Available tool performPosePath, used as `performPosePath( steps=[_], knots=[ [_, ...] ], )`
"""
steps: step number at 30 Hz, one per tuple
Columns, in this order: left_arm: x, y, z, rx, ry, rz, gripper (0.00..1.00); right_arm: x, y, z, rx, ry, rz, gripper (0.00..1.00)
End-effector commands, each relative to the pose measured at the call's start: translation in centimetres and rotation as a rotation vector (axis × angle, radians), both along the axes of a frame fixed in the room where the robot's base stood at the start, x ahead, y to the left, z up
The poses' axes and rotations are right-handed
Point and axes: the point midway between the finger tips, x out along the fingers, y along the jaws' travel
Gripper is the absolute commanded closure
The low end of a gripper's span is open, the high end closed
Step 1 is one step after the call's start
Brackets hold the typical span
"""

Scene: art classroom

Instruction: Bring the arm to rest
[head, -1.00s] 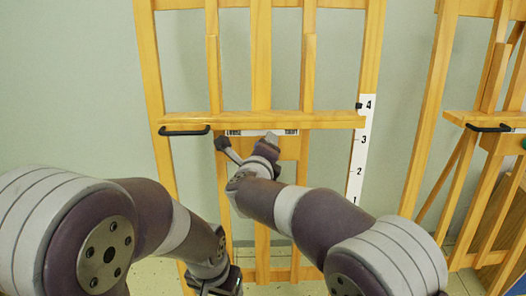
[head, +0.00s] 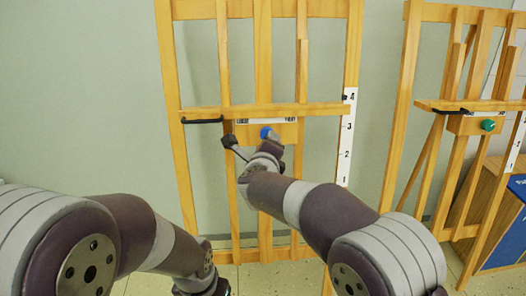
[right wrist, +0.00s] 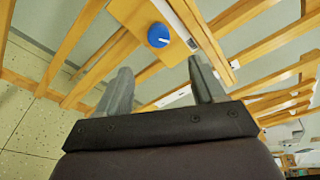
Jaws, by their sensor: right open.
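My right gripper (head: 252,141) is in front of the near wooden easel (head: 262,60) in the head view, just below its ledge. In the right wrist view its two grey fingers (right wrist: 160,72) are spread apart with nothing between them. A blue knob (head: 265,132) on the easel shows just beyond the fingers. In the wrist view the knob (right wrist: 158,35) lies past the fingertips, apart from them. My left gripper (head: 203,286) is low at the bottom edge of the head view, partly cut off, and its fingers cannot be made out.
The easel's ledge (head: 320,109) has a black handle (head: 203,121) at left and a numbered scale (head: 347,140) at right. A second easel (head: 400,110) with a green knob (head: 487,125) stands at right, near a wood-and-blue cabinet (head: 500,225). Bare wall lies at left.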

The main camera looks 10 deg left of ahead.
Motion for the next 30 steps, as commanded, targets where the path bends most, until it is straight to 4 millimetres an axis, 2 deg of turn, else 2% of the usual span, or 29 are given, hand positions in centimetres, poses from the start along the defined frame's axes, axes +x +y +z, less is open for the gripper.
performPosePath(
  steps=[5,7,8,10,11,12,14,15,18,21,25,28,29,30],
  knots=[
    [0.0,0.0,0.0,0.000,0.000,0.000,0.31,0.0,0.1,-0.1,-0.024,-0.001,0.011,0.32],
    [0.0,0.0,0.0,0.000,0.000,0.000,0.31,-0.5,1.4,-0.8,-0.143,0.001,0.116,0.32],
    [0.0,0.0,0.0,0.000,0.000,0.000,0.31,-1.1,2.1,-2.1,-0.233,0.009,0.190,0.32],
    [0.0,0.0,0.0,0.000,0.000,0.000,0.31,-3.7,3.3,-5.7,-0.496,0.034,0.417,0.32],
    [0.0,0.0,0.0,0.000,0.000,0.000,0.31,-5.1,2.9,-7.5,-0.634,0.047,0.536,0.32],
    [0.0,0.0,0.0,0.000,0.000,0.000,0.31,-7.1,1.3,-10.0,-0.812,0.072,0.692,0.32],
    [0.0,0.0,0.0,0.000,0.000,0.000,0.31,-10.1,-2.2,-13.0,-1.025,0.118,0.895,0.32],
    [0.0,0.0,0.0,0.000,0.000,0.000,0.31,-12.1,-4.9,-14.6,-1.138,0.153,1.014,0.32],
    [0.0,0.0,0.0,0.000,0.000,0.000,0.31,-17.1,-11.5,-17.6,-1.331,0.245,1.271,0.32],
    [0.0,0.0,0.0,0.000,0.000,0.000,0.31,-21.6,-17.2,-19.2,-1.432,0.333,1.461,0.32],
    [0.0,0.0,0.0,0.000,0.000,0.000,0.31,-26.7,-23.2,-20.1,-1.480,0.443,1.621,0.32],
    [0.0,0.0,0.0,0.000,0.000,0.000,0.31,-30.2,-27.4,-20.2,-1.473,0.535,1.662,0.32],
    [0.0,0.0,0.0,0.000,0.000,0.000,0.31,-31.0,-28.8,-20.0,-1.466,0.562,1.641,0.32],
    [0.0,0.0,0.0,0.000,0.000,0.000,0.31,-31.0,-30.4,-19.3,-1.448,0.591,1.564,0.32]
  ],
)
